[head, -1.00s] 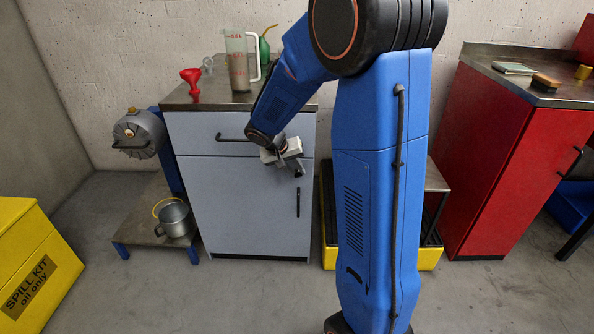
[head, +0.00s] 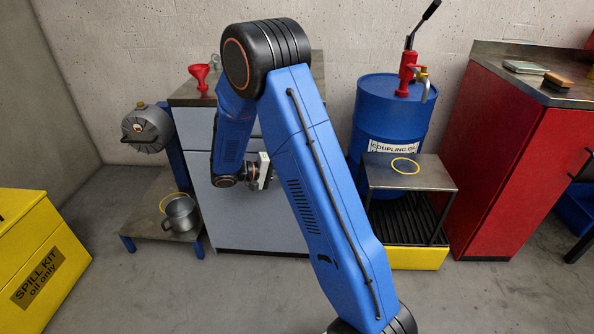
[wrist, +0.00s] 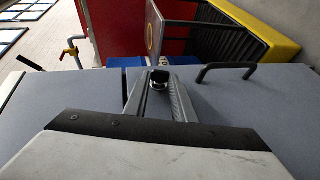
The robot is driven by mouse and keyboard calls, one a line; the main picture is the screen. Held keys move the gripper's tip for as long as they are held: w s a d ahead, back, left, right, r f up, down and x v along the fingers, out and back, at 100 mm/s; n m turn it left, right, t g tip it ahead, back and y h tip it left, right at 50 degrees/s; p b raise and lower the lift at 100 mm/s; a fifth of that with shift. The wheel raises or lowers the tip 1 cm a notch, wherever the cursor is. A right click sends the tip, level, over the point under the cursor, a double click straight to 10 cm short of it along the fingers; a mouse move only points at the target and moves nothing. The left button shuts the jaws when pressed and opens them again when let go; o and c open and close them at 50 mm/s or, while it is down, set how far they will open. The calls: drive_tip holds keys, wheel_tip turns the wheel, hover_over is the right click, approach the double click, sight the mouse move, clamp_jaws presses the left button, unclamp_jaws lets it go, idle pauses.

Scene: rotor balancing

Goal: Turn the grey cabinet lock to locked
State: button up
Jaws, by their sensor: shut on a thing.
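The grey cabinet (head: 262,232) stands against the back wall, and its front faces me. My gripper (wrist: 160,88) is at the cabinet front, shut on a small dark piece, which looks like the lock's knob (wrist: 159,76). In the head view my gripper (head: 266,171) shows small beside my blue arm, in front of the door. My arm hides the right side of the cabinet front there. Which way the lock is turned cannot be told.
A dark door handle (wrist: 228,70) lies close beside my gripper. A blue drum (head: 380,122) with a red pump and a small metal stand (head: 412,180) are right of the cabinet. A red cabinet (head: 505,160) is further right. A pot (head: 180,214) stands at left.

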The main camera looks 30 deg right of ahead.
drive_tip(key=shift+a+f+n+g+h, duration=0.1)
drive_tip(key=shift+f+n+g+h, duration=0.35)
drive_tip(key=shift+h, duration=0.75)
drive_tip(key=shift+t, duration=0.25)
drive_tip(key=o, duration=1.1)
drive_tip(key=shift+c, duration=0.2)
drive_tip(key=w+a, duration=0.1)
drive_tip(key=a, duration=0.7)
drive_tip(key=w+a, duration=0.2)
drive_tip(key=a, duration=0.7)
drive_tip(key=shift+w+f, duration=0.2)
drive_tip(key=shift+w, duration=0.05)
drive_tip(key=shift+r, duration=0.1)
